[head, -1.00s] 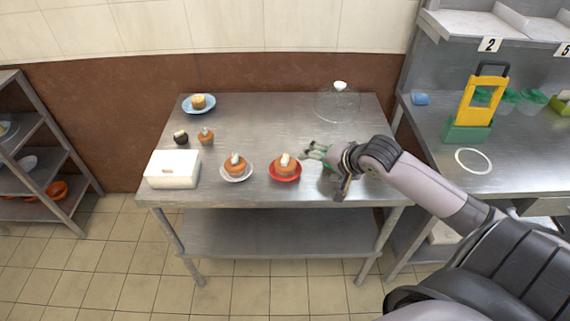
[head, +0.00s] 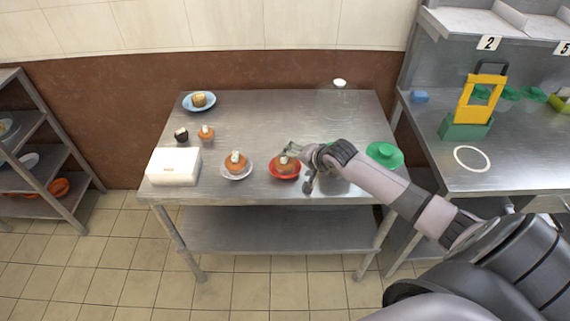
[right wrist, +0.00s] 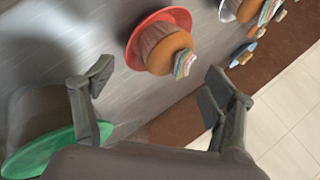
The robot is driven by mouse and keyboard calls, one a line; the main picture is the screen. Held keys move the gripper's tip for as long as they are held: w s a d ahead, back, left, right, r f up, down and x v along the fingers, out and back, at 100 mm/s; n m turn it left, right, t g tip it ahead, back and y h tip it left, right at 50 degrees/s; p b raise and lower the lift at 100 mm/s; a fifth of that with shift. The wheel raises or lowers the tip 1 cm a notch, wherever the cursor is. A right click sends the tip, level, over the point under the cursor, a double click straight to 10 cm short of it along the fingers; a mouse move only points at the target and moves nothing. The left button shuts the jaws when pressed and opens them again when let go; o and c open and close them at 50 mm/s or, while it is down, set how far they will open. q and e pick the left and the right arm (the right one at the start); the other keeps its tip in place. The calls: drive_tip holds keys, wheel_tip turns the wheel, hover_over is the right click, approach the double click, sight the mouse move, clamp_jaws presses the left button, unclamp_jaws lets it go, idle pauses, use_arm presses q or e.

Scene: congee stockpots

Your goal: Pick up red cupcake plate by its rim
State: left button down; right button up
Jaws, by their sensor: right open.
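The red plate (head: 274,175) holds an orange-brown cupcake (head: 284,162) with a pale topping near the table's front edge. In the right wrist view, the red plate (right wrist: 134,46) and its cupcake (right wrist: 166,47) show at the top, beyond the fingertips. My right gripper (head: 298,155) is at the right side of the red plate and partly covers it in the head view. In the wrist view, my right gripper (right wrist: 158,86) has its fingers spread wide with nothing between them. Whether a finger touches the rim cannot be told. My left gripper is not in view.
A white plate (head: 237,178) with a cupcake stands just left of the red one. A white box (head: 174,167) is further left. A green plate (head: 386,154) lies to the right, behind my arm. A clear dome (head: 340,100) and blue plate (head: 188,103) are at the back.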

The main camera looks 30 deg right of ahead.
sight(292, 163)
drive_tip(key=shift+x, duration=2.25)
drive_tip(key=shift+s+a, duration=0.1)
drive_tip(key=shift+c, duration=0.2)
drive_tip(key=c, duration=1)
drive_tip(key=shift+c, duration=0.2)
